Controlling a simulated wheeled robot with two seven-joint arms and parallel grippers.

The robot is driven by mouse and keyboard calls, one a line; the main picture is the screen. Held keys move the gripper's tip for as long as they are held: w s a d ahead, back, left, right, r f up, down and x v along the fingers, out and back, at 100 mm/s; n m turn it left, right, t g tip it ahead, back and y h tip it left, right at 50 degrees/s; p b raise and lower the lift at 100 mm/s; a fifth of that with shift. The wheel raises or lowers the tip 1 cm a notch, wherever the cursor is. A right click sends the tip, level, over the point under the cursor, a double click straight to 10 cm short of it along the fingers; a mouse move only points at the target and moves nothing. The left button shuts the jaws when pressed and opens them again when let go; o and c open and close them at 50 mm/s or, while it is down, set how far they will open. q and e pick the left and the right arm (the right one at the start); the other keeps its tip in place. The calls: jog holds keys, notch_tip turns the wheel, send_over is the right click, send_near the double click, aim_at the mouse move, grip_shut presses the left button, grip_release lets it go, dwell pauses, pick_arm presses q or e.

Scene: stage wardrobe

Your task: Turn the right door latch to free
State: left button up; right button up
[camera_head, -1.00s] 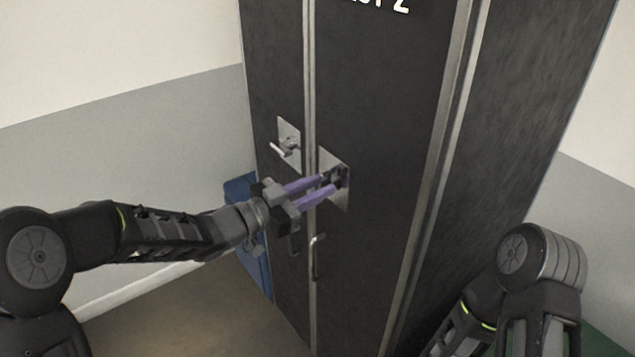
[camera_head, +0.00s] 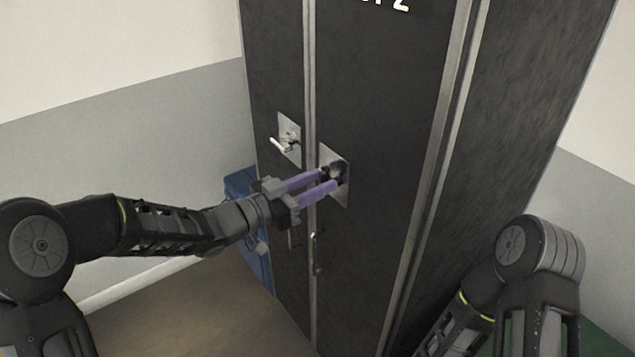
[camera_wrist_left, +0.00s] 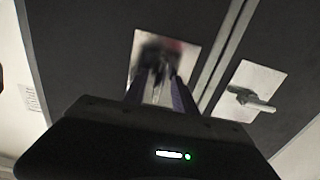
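The right door latch sits on a bright metal plate (camera_head: 343,188) on the right door (camera_head: 370,120). The latch (camera_head: 338,170) looks dark, and its lever is partly hidden by my fingers. My left gripper (camera_head: 330,179) has purple fingers with a gap between them, their tips at the plate around the latch. In the left wrist view, the fingers (camera_wrist_left: 162,85) reach to the plate (camera_wrist_left: 190,52), and the latch there is a dark blur. I cannot tell whether they touch the lever. My right gripper is out of view; only my right arm shows at lower right.
The left door latch (camera_head: 281,144) has a pale lever on its own plate, left of the door seam. Pull handles (camera_head: 317,255) are below. A blue object (camera_head: 240,187) stands behind my left arm, left of the wardrobe. Floor at lower left is clear.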

pick_arm(q)
jog(key=shift+a, duration=0.1)
jog(key=b+v, duration=0.1)
jog(key=v, duration=0.6)
jog(key=shift+s+a, duration=0.25)
